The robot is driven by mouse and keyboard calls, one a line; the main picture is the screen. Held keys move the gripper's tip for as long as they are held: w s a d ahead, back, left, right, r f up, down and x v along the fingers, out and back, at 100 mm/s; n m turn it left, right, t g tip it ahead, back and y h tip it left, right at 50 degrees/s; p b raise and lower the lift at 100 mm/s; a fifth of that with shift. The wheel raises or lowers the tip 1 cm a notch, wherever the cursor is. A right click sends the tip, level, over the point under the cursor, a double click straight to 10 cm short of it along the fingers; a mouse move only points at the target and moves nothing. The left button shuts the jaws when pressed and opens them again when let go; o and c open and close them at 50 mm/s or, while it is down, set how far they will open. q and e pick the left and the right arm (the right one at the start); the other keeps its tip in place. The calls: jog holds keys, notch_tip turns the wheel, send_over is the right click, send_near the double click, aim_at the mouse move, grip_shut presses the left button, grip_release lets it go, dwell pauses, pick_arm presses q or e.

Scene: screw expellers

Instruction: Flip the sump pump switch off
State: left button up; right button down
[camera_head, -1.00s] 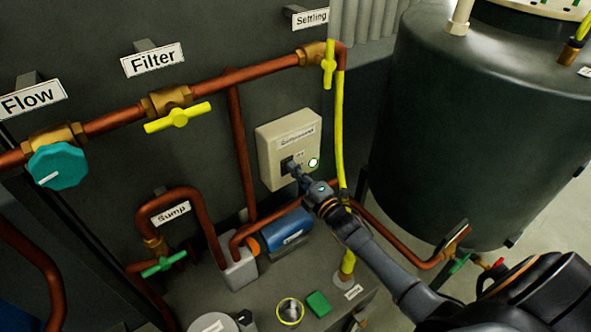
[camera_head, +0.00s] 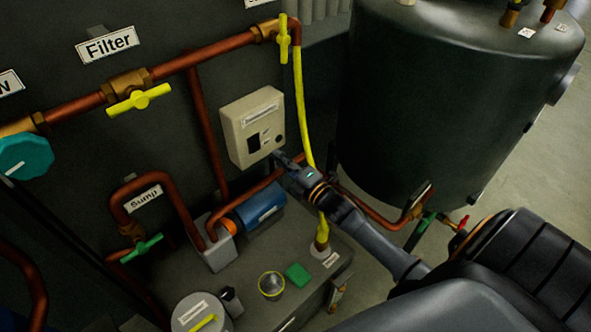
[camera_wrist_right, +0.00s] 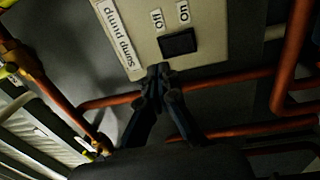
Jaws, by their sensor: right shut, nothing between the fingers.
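My left gripper is not in view.
Copper pipes (camera_head: 205,130) run beside and below the box. A yellow hose (camera_head: 303,110) hangs at its right. A blue pump (camera_head: 259,207) sits below, and a large dark tank (camera_head: 430,100) stands to the right.

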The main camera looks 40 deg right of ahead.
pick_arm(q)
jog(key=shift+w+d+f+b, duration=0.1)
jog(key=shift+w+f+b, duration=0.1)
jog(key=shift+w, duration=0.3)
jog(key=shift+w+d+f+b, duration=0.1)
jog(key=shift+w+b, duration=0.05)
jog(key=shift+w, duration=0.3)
pick_arm(e)
jog(key=shift+s+d+r, duration=0.15)
jog(key=shift+s, duration=0.8)
jog(key=shift+s+d+r, duration=0.1)
jog(key=shift+s+r, duration=0.05)
jog(key=shift+s, duration=0.85)
jog(key=shift+s+d+r, duration=0.15)
jog(key=shift+s, duration=0.8)
